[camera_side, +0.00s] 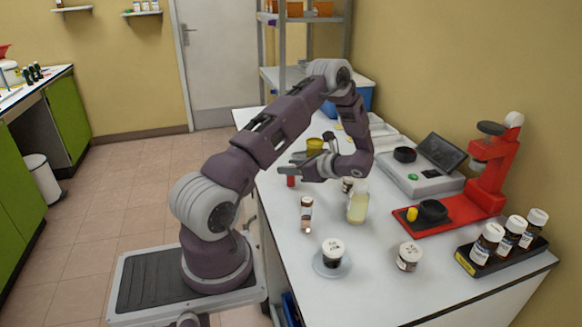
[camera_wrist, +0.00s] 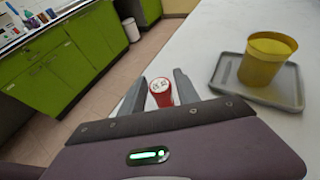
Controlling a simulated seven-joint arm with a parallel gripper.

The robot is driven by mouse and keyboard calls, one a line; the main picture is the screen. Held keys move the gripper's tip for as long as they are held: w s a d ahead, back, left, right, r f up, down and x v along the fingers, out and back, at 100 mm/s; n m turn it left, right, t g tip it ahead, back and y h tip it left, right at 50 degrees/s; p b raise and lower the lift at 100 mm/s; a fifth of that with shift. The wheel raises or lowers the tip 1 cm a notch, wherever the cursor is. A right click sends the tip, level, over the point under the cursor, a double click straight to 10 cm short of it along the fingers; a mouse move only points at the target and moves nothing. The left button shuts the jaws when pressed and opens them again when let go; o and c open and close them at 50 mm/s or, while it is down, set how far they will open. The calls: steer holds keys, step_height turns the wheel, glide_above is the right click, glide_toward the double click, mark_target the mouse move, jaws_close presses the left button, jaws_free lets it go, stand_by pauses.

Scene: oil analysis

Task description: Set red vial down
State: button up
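The red vial (camera_wrist: 161,94) has a pale, marked top and sits between the two fingers of my gripper (camera_wrist: 160,90) in the wrist view. In the side view the red vial (camera_side: 291,181) shows upright below the fingers of my gripper (camera_side: 292,172), over the left part of the white table. I cannot tell whether its base touches the tabletop. My fingers hide part of it.
A yellow cup (camera_wrist: 266,60) stands on a grey tray (camera_wrist: 225,75) to the right. A brown bottle (camera_side: 306,214), a clear flask (camera_side: 358,204) and a dark jar on a saucer (camera_side: 333,270) stand nearer the side camera. The red instrument (camera_side: 485,190) is at right.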

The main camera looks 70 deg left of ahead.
steer(key=shift+o, duration=0.5)
steer(key=shift+r, duration=0.1)
steer(key=v, duration=0.3)
steer(key=shift+w, duration=0.1)
steer(key=d+r+n+t+h, duration=0.25)
steer(key=d+r, duration=0.55)
steer(key=r, duration=0.5)
steer(key=s+d+r+n+t+h, duration=0.2)
steer(key=s+d+n+t+h, duration=0.1)
steer(key=d, duration=0.6)
steer(key=s+d+r+n+t+h, duration=0.2)
steer(key=s+d+r+t, duration=0.1)
steer(key=d, duration=0.7)
steer(key=s+d+r+n+t+h, duration=0.2)
steer(key=s+d+n+t+h, duration=0.1)
steer(key=d, duration=0.7)
steer(key=shift+s+d+r+n+t+h, duration=0.2)
steer(key=shift+s+r+n+t+h, duration=0.15)
steer(key=shift+s+t, duration=0.55)
steer(key=shift+s, duration=0.1)
